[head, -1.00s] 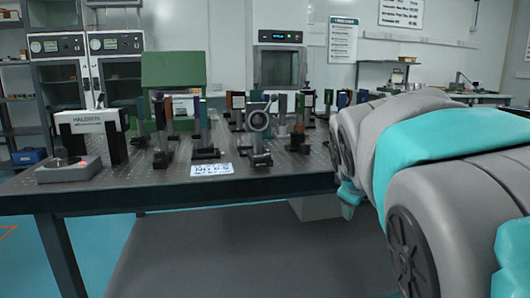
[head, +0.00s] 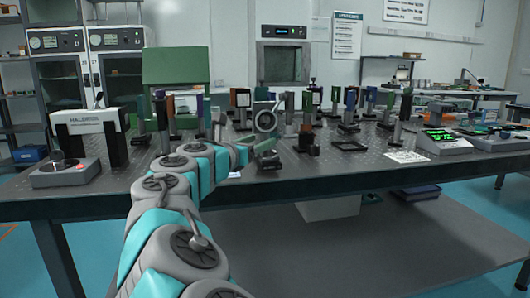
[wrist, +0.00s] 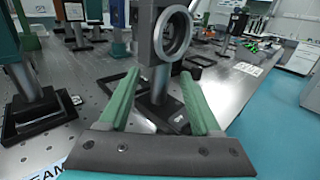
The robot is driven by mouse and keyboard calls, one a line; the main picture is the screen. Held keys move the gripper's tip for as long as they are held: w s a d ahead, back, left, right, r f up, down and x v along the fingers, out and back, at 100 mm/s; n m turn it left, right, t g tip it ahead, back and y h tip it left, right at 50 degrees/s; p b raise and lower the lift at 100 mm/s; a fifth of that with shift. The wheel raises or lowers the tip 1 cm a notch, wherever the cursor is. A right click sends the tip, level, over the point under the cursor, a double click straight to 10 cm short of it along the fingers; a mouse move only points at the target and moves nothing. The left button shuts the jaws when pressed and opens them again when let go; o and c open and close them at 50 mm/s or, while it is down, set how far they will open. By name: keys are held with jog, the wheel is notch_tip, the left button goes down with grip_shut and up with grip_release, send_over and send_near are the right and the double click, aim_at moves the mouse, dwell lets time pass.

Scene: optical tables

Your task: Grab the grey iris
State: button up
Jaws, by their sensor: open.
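The grey iris (head: 266,121) is a round ring on a dark post and base, near the front edge of the optical table (head: 330,181). In the wrist view the iris (wrist: 174,34) stands upright straight ahead, its ring above the level of the fingers. My gripper (wrist: 160,75) is open, with its two green fingers pointing at the iris post (wrist: 160,84), one to each side of it in the picture. Nothing is between the fingers near the palm. I cannot tell whether the fingertips reach the post. In the head view my arm's end is just left of the iris.
Several other post-mounted optics crowd the table, including a dark mount (wrist: 35,108) left of my gripper. A grey device with a dish (head: 66,172) is at the left, and a controller with green displays (head: 441,141) at the right.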

jog(key=x, duration=0.6)
jog(key=shift+d, duration=0.1)
grip_shut()
dwell(0.4)
dwell(0.9)
